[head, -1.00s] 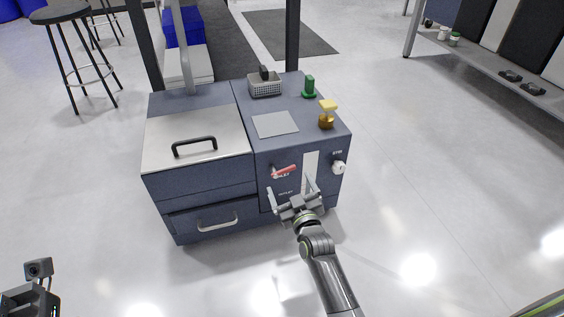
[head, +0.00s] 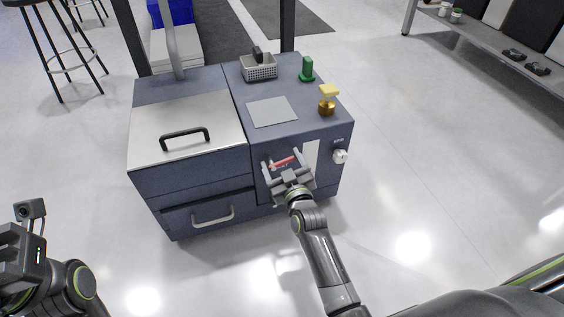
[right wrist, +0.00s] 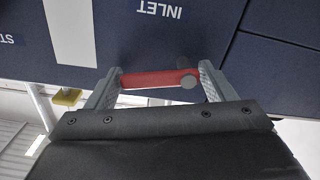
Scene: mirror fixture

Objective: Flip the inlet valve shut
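The inlet valve's red lever (head: 282,162) is on the front face of the blue-grey machine, lying nearly level with a slight tilt. My right gripper (head: 282,160) is at that face with its fingers spread, one near each end of the lever. In the right wrist view the red lever (right wrist: 148,80) spans the gap between the open fingers (right wrist: 160,85), with a grey round pivot near its right end. I cannot tell whether either finger touches it. The upside-down INLET label (right wrist: 160,10) shows there. My left gripper (head: 22,255) is at the lower left, away from the machine; its fingers are unclear.
A white knob (head: 340,156) sits right of the lever, past a pale strip (head: 310,158). A drawer handle (head: 213,216) is at the lower left of the front. A wire basket (head: 259,70), green item (head: 307,70) and brass-and-yellow item (head: 327,101) stand on top.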

